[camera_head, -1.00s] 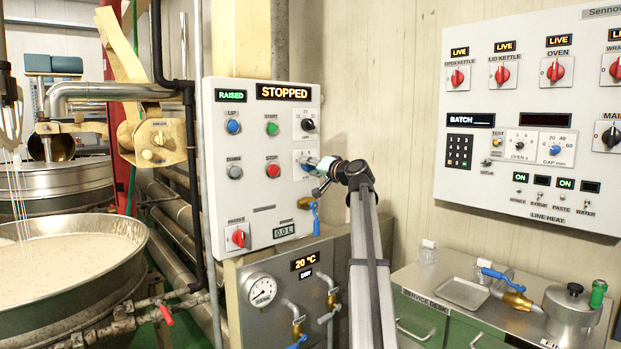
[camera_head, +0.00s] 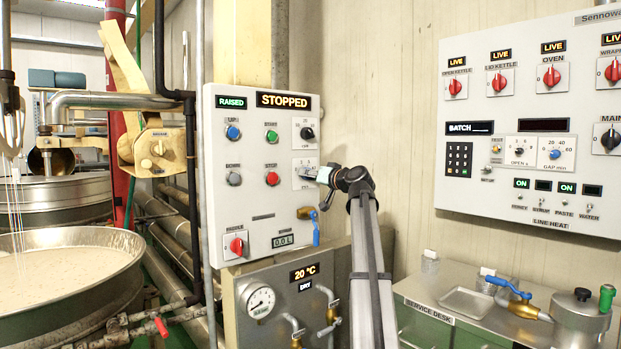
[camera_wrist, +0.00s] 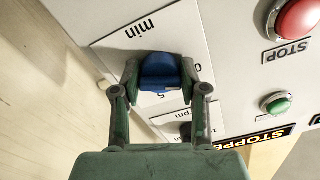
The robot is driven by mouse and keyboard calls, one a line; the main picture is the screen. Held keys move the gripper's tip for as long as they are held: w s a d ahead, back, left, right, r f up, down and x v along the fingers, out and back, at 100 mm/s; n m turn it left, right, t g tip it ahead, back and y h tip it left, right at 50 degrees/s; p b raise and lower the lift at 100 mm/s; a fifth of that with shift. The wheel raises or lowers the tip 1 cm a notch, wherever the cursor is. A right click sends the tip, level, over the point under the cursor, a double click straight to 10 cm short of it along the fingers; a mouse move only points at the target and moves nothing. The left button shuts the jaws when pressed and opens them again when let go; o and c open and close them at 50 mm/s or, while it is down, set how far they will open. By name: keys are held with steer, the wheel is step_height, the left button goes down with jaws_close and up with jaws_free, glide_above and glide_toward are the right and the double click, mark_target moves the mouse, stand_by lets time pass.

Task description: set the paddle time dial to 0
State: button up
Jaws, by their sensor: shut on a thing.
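The paddle time dial is a blue knob (camera_wrist: 160,72) on a white plate marked "min", with a 5 and a 0 near it in the wrist view. My gripper (camera_wrist: 160,78) is shut on this knob, one finger on each side. In the head view my gripper (camera_head: 313,175) is at the dial's white plate (camera_head: 299,183), on the right side of the control panel, and covers much of the knob. I cannot tell which number the knob points to.
The red STOP button (camera_wrist: 298,18) and the green button (camera_wrist: 276,103) are close by on the panel. Another dial (camera_head: 306,133) sits just above. A brass valve with a blue lever (camera_head: 316,227) hangs below my gripper. The display reads STOPPED (camera_head: 283,101).

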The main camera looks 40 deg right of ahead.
steer(key=shift+r, duration=0.1)
steer(key=o, duration=1.1)
steer(key=shift+w, duration=0.1)
steer(key=s, duration=1.2)
steer(key=shift+d, duration=0.25)
